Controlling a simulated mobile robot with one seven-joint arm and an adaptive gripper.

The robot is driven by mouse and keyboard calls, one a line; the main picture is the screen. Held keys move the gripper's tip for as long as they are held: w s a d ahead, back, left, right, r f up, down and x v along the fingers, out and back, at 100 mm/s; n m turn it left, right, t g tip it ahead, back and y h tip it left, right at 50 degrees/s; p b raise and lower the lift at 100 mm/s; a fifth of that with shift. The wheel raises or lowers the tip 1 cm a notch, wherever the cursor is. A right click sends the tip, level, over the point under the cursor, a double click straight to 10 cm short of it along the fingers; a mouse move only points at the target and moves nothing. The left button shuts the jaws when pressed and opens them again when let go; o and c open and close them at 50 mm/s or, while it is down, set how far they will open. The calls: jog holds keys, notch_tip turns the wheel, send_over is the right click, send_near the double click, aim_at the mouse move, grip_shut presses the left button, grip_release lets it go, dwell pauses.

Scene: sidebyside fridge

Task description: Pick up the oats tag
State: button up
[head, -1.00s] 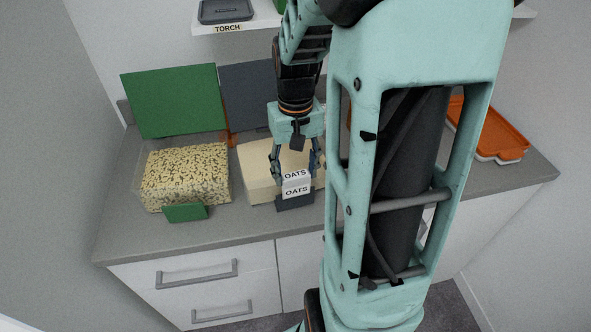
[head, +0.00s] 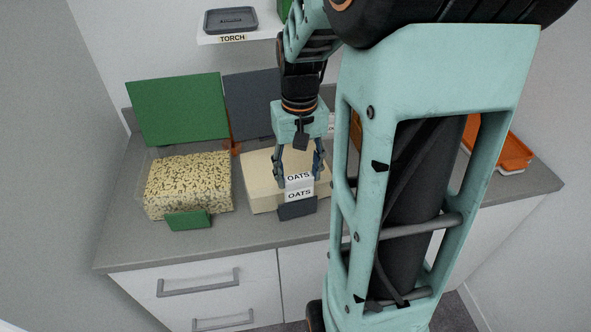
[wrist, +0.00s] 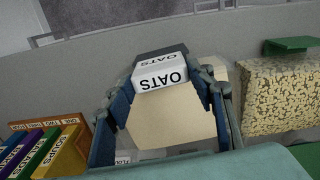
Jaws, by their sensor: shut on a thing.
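The oats tag (head: 299,188) is white with black OATS lettering. It is at the dark stand (head: 297,209) in front of a cream-filled container (head: 262,186) on the counter. My gripper (head: 301,179) points down from above, with one finger at each side of the tag, shut on it. In the wrist view the tag (wrist: 160,76) shows upside down between the fingertips (wrist: 165,84), with the dark stand (wrist: 160,60) just behind it. I cannot tell whether the tag is clear of the stand.
A clear container of oat-like flakes (head: 188,184) with a green stand (head: 188,220) is to the left. Green (head: 178,108) and grey (head: 250,103) panels stand behind. An orange-lidded container (head: 514,153) is at right. A shelf (head: 240,37) labelled TORCH is above.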

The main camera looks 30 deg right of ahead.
jog(key=shift+r+p, duration=1.6)
jog(key=shift+r, duration=0.45)
jog(key=shift+f, duration=0.1)
